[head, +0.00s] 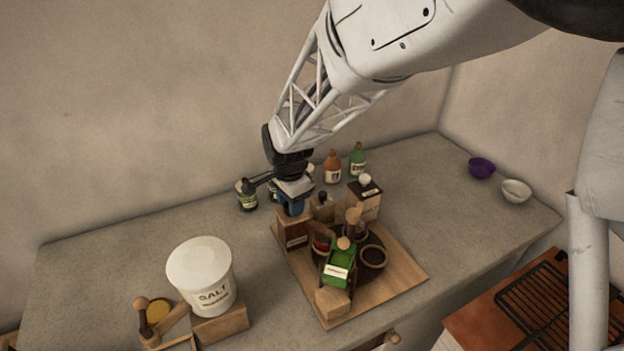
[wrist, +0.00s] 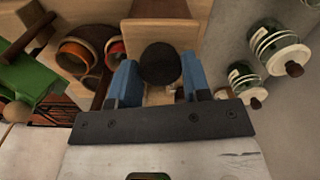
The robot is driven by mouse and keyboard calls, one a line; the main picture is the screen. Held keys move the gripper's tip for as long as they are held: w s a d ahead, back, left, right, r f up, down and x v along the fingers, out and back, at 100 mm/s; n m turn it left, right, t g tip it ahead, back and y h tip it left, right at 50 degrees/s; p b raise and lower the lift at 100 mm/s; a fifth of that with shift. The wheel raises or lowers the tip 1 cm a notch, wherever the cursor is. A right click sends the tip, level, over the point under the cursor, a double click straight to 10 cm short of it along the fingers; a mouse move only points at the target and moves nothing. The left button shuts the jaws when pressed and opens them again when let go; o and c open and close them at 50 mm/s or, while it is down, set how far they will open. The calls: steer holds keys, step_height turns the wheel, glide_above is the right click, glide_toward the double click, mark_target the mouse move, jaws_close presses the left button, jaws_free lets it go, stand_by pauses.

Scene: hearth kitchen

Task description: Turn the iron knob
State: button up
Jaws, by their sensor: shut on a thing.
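The iron knob (wrist: 160,63) is a dark round cap between the two blue fingers of my gripper (wrist: 160,80) in the wrist view. The fingers are shut on it, one on each side. In the head view my gripper (head: 292,205) points down at the top of a small wooden box (head: 293,233) at the back left of a wooden board. The knob itself is hidden behind the fingers there. I cannot tell how far it is turned.
The wooden board (head: 402,283) holds a green grinder (head: 340,262), bowls, and another wooden box (head: 364,199) close to my gripper. Bottles (head: 332,167) stand behind. A white salt tub (head: 203,277) stands at front left.

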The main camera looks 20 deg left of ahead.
steer(key=o, duration=0.9)
steer(key=shift+r, duration=0.1)
steer(key=shift+r, duration=3.85)
